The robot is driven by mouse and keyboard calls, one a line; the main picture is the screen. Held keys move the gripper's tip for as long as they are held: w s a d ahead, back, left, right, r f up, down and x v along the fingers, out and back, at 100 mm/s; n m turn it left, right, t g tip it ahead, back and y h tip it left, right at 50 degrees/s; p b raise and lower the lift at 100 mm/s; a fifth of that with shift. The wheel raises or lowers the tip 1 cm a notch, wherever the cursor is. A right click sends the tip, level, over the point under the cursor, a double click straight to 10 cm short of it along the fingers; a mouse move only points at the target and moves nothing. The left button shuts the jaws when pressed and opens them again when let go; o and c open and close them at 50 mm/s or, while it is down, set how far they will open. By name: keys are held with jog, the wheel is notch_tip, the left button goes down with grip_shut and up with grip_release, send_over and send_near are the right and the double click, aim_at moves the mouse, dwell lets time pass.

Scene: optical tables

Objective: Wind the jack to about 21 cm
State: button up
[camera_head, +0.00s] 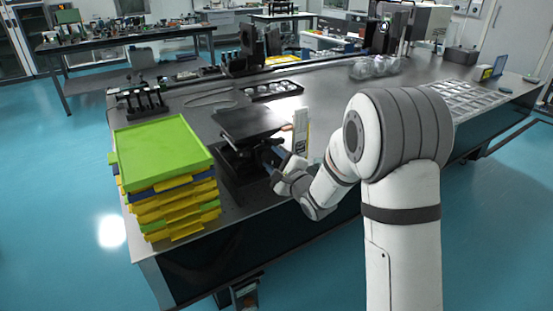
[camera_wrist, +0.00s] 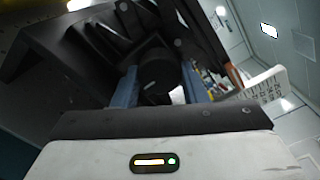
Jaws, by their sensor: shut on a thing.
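The jack (camera_head: 250,124) is a black lab lift with a flat dark top plate, standing on the optical table beside the stacked trays. Its top plate is raised above the table, and its lower part is partly hidden by my gripper. My gripper (camera_head: 272,156) reaches its front right side. In the wrist view my gripper (camera_wrist: 158,88) has its two blue fingers on either side of the jack's round black knob (camera_wrist: 158,70), shut on it. A white upright scale with markings (camera_head: 300,131) stands just right of the jack; it also shows in the wrist view (camera_wrist: 262,88).
A stack of green, yellow and blue trays (camera_head: 163,152) stands close left of the jack. Behind it are a black tray of small parts (camera_head: 273,90) and a dark stand (camera_head: 145,101). Clear glassware (camera_head: 375,67) and a white compartment tray (camera_head: 463,99) are farther right. The table (camera_head: 345,92) has bare room behind my arm.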

jog(key=shift+w+r, duration=0.1)
jog(key=shift+r, duration=0.1)
jog(key=o, duration=0.7)
jog(key=shift+o, duration=1.4)
jog(key=shift+f, duration=0.2)
jog(key=v, duration=0.8)
jog(key=shift+w, duration=0.15)
